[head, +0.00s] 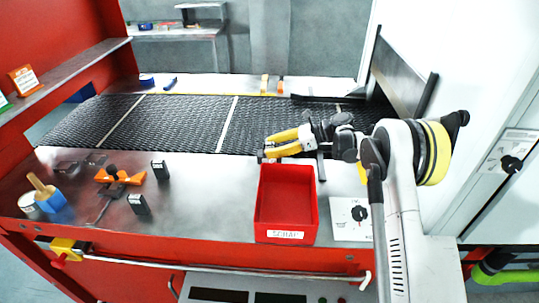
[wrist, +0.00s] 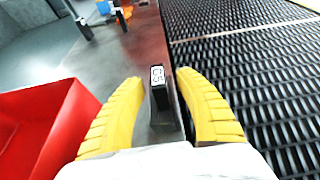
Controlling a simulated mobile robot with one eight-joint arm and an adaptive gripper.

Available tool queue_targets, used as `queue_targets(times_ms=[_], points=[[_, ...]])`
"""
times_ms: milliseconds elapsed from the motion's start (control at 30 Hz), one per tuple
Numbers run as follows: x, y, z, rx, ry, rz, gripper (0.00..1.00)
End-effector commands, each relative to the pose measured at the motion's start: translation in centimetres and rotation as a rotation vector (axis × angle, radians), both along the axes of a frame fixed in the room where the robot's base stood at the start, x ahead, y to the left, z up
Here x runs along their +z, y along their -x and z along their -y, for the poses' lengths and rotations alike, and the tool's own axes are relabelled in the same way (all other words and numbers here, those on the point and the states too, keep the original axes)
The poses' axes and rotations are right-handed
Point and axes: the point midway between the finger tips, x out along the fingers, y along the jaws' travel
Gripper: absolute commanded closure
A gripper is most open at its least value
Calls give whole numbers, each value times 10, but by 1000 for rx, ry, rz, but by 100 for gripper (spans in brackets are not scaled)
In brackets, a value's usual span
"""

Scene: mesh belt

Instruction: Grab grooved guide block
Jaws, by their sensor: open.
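My gripper (head: 272,146) is open, with yellow ridged fingers, over the back edge of the red bin beside the belt. In the wrist view my gripper (wrist: 165,100) has a dark upright block (wrist: 161,96) with a white marked label on its top, seen in the gap between the fingers. The block stands on the grey worktop close to the belt's edge; whether the fingers touch it cannot be told. No groove is clear on it. In the head view it is mostly hidden by the gripper. Two other small dark blocks (head: 160,170) (head: 139,204) stand further left on the worktop.
The red scrap bin (head: 287,236) stands on the worktop in front of the gripper. The black mesh belt (head: 180,122) runs behind. An orange clamp-like part (head: 120,177) and a brush in a blue holder (head: 53,200) stand at the left.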

Motion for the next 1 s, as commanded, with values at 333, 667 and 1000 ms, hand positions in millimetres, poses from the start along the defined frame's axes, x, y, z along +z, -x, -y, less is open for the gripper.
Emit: queue_targets(times_ms=[333, 667, 1000], points=[[-2, 0, -5, 0, 0, 0, 85], [-2, 0, -4, 0, 0, 0, 100], [10, 0, -4, 0, 0, 0, 100]])
